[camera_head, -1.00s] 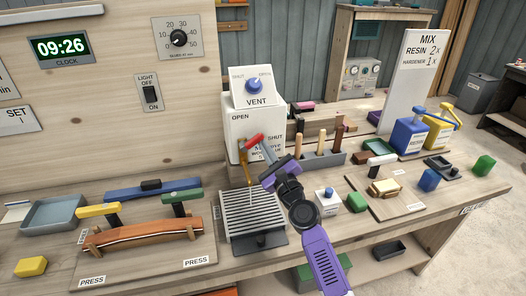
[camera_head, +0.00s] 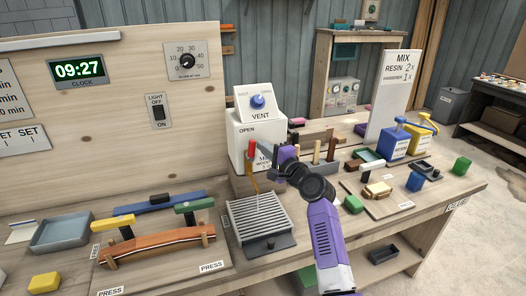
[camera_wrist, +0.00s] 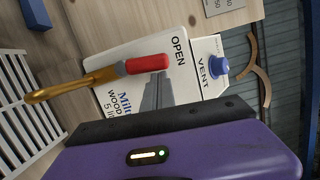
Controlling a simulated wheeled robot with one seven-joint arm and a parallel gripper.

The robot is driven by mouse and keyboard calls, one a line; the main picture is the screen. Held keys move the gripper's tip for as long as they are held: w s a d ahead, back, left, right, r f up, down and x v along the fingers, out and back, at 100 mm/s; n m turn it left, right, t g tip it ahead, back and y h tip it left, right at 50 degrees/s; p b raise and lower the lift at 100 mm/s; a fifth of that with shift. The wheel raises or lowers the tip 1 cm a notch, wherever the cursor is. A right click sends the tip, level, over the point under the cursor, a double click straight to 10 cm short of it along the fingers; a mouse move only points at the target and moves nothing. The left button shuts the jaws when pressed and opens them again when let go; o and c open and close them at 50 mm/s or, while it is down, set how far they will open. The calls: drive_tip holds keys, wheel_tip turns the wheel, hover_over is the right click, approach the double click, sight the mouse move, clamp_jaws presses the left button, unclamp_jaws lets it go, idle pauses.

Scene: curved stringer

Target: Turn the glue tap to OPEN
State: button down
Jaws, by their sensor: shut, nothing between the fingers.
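The glue tap's red handle (camera_head: 251,149) stands upright on the front of the white glue box (camera_head: 244,123), just under the word OPEN. In the wrist view the red handle (camera_wrist: 147,64) points at OPEN, in line with its brass spout (camera_wrist: 72,86). My gripper (camera_head: 263,148) is shut and empty just right of the handle. Its grey fingers also show in the wrist view (camera_wrist: 157,82), close beside the handle; I cannot tell whether they touch it. The SHUT label is hidden behind my gripper in the head view.
A slatted drip tray (camera_head: 240,238) sits below the spout. A vent box with a blue knob (camera_head: 257,101) tops the glue box. Upright wooden-handled tools (camera_head: 325,151) stand to the right. A clamped curved wooden piece (camera_head: 160,244) lies at left.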

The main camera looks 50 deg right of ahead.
drive_tip(key=shift+w+a+r+n, duration=0.15)
drive_tip(key=shift+a+r+n, duration=0.15)
drive_tip(key=shift+n, duration=0.3)
drive_tip(key=shift+f, duration=0.1)
idle(0.3)
